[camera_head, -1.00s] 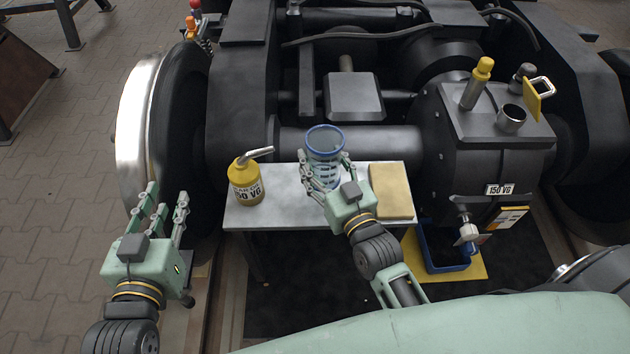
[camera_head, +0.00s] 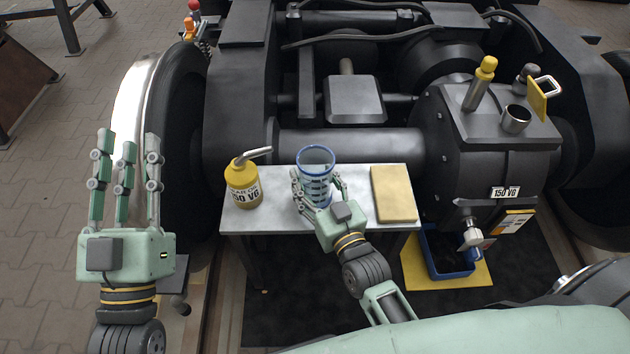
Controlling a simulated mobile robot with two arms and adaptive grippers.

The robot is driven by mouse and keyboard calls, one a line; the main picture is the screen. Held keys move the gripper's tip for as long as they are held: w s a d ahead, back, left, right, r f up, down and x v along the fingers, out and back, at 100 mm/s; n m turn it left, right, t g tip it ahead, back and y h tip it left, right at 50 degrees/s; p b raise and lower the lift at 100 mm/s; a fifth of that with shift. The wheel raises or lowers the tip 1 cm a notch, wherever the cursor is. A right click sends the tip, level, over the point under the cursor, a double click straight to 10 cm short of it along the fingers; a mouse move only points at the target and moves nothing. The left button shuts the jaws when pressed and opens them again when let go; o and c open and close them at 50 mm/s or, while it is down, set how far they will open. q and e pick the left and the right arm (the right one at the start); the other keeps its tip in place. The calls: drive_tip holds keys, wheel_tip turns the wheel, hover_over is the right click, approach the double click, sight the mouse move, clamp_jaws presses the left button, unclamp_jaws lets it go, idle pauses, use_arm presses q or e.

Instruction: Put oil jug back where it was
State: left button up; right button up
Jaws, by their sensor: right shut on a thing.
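My left gripper (camera_head: 126,160) is open and empty, fingers pointing away from me, left of the table beside the wheel.
A yellow oil can (camera_head: 243,186) with a grey spout stands on the table's left. A tan pad (camera_head: 394,193) lies on its right. A black gearbox (camera_head: 485,140) with an open filler neck (camera_head: 516,119) is further right, above a blue tray (camera_head: 432,258).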

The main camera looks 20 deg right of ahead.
drive_tip(key=shift+f, duration=0.1)
drive_tip(key=o, duration=1.3)
drive_tip(key=shift+c, duration=0.2)
